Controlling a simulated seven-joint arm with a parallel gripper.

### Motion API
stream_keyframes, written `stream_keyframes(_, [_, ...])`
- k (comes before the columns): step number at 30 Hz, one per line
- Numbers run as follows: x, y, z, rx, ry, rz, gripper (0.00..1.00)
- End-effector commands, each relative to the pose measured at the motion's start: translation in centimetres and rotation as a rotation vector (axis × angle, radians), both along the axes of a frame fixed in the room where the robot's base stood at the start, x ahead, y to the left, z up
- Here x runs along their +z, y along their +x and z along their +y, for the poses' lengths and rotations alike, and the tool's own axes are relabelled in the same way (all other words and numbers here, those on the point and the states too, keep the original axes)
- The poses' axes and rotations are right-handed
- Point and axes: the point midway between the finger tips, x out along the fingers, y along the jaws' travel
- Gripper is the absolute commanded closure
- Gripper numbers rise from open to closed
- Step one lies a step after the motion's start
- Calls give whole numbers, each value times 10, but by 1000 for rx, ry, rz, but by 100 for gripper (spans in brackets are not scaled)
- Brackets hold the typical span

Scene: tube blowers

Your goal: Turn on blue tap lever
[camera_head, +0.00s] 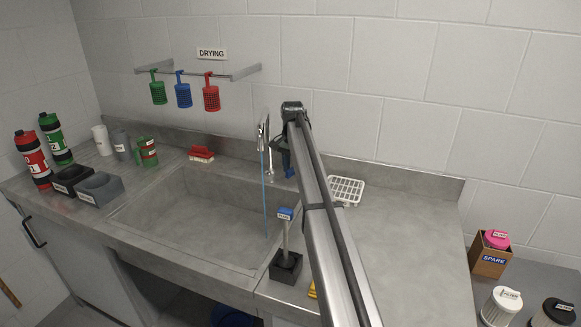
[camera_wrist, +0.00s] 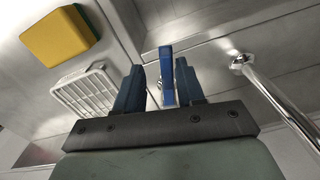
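The chrome tap (camera_head: 268,150) stands at the back of the sink, and a thin blue stream (camera_head: 265,205) hangs from its spout into the basin. In the wrist view the tap's metal pipe (camera_wrist: 280,100) runs to the right of my fingers. The blue tap lever (camera_wrist: 167,72) stands upright between the two dark blue fingers of my gripper (camera_wrist: 158,92). It is close to or touching the right finger, with a clear gap to the left one. In the head view my arm largely hides the lever and the gripper (camera_head: 284,157).
A white rack (camera_head: 346,190) and a yellow sponge (camera_wrist: 60,36) lie on the counter to the tap's right. A blue-topped brush (camera_head: 286,235) stands in a dark holder at the sink's front. A red brush (camera_head: 201,154) sits on the back ledge. The right counter is mostly clear.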

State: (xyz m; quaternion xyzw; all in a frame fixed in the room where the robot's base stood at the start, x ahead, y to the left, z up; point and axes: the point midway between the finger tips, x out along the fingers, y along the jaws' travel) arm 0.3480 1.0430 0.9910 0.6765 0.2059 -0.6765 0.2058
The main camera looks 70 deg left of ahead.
Motion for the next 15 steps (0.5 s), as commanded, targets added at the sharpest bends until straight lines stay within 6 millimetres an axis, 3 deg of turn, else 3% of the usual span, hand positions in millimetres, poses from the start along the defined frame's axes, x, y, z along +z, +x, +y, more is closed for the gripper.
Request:
stream_keyframes(7, [0, 11, -14, 192, 0, 0, 62])
stream_keyframes(15, [45, 11, -12, 197, 1, 0, 62])
